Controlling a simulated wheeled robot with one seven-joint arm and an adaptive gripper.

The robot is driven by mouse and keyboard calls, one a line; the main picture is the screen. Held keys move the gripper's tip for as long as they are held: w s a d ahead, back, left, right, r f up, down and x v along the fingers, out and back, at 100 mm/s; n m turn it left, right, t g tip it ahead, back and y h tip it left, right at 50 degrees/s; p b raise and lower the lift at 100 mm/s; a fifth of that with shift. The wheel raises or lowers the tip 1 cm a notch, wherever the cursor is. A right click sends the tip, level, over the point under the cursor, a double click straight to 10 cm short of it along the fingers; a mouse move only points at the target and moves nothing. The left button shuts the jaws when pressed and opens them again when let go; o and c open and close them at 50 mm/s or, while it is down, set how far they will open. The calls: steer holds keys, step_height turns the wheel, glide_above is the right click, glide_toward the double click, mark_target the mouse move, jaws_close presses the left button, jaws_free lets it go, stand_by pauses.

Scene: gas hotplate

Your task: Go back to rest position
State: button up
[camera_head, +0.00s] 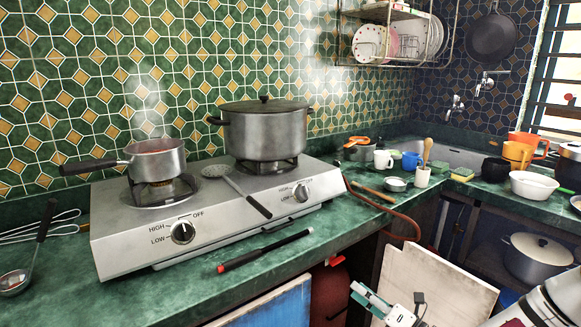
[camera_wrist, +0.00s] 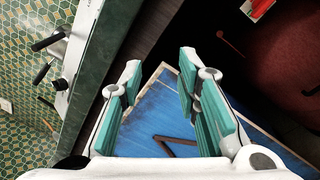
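My gripper (camera_wrist: 160,68) is open and empty in the wrist view, its two teal-padded fingers apart with a blue panel (camera_wrist: 165,120) behind the gap. In the head view my gripper (camera_head: 368,300) is low at the bottom right of centre, in front of the counter and below its top. The gas hotplate (camera_head: 225,226) stands on the green counter, apart from my gripper. A steaming saucepan (camera_head: 157,160) is on its left burner and a lidded pot (camera_head: 265,135) on its right burner. The left knob (camera_head: 182,232) and right knob (camera_head: 301,193) are on its front.
A skimmer (camera_head: 236,187) rests on the hotplate. A ladle (camera_head: 30,255) and whisk lie at left. Mugs and bowls stand at right. A red cylinder (camera_head: 331,290) and boards are below the counter.

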steer(key=s+a+r+n+g, duration=0.6)
steer(key=s+r+n+g, duration=0.2)
steer(key=s+n, duration=0.3)
steer(key=s+a+r+n+g, duration=0.5)
steer(key=s+r+n+g, duration=0.3)
steer(key=n, duration=0.5)
steer(key=s+d+r+n+t+h, duration=0.1)
steer(key=s+d+r+n+h, duration=0.3)
steer(key=s, duration=0.3)
steer(key=s+d+r+n+t+h, duration=0.1)
steer(key=s+d+r+n+h, duration=0.1)
steer(key=s+d+n+h, duration=0.35)
steer(key=s+d+r+n+t+h, duration=0.1)
steer(key=s+d+r+n+h, duration=0.15)
steer(key=s+n, duration=0.5)
step_height(320, 180, up, 17)
steer(key=s+m+t+p, duration=0.1)
steer(key=m+t+p, duration=0.1)
steer(key=p, duration=1.4)
steer(key=shift+s+r+t, duration=0.2)
steer(key=shift+t, duration=0.2)
